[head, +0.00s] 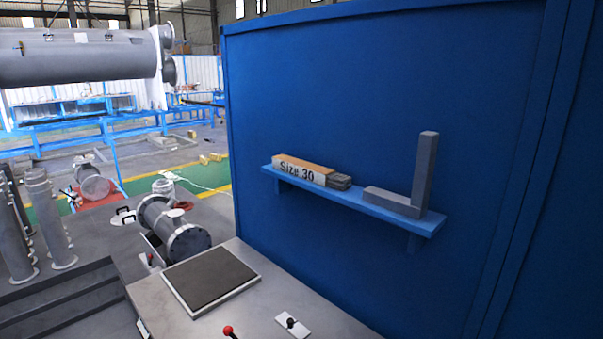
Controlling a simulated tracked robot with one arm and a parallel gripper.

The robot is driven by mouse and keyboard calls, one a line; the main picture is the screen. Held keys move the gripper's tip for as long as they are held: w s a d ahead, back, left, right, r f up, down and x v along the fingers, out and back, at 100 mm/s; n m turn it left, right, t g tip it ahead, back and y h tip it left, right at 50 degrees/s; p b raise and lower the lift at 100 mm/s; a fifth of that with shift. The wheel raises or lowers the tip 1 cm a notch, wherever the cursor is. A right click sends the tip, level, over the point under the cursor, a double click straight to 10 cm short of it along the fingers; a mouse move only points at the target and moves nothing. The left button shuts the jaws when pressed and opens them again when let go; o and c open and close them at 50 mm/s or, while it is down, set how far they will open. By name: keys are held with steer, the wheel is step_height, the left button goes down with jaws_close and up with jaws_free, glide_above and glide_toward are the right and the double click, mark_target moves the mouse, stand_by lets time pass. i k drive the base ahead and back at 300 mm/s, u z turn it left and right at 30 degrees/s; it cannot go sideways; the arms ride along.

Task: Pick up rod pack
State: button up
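A pack marked "Size 30" (303,171), with an orange-tan top and a pale front, lies on a blue wall shelf (345,202). Grey rod ends (340,181) stick out at its right end, so it looks like the rod pack. It lies along the left half of the shelf. My gripper is not in view, so its place relative to the pack does not show.
A grey L-shaped block (425,170) stands on the shelf's right half, beside the pack. The shelf is fixed to a large blue panel (380,80). Below is a metal bench with a dark pad (210,280), a red-knobbed lever (228,330) and a black knob (291,322). A flanged grey shell (175,230) lies behind the bench.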

mark_target(318, 175)
steer(key=u, duration=1.75)
steer(key=i, duration=2.35)
steer(key=z, duration=3.15)
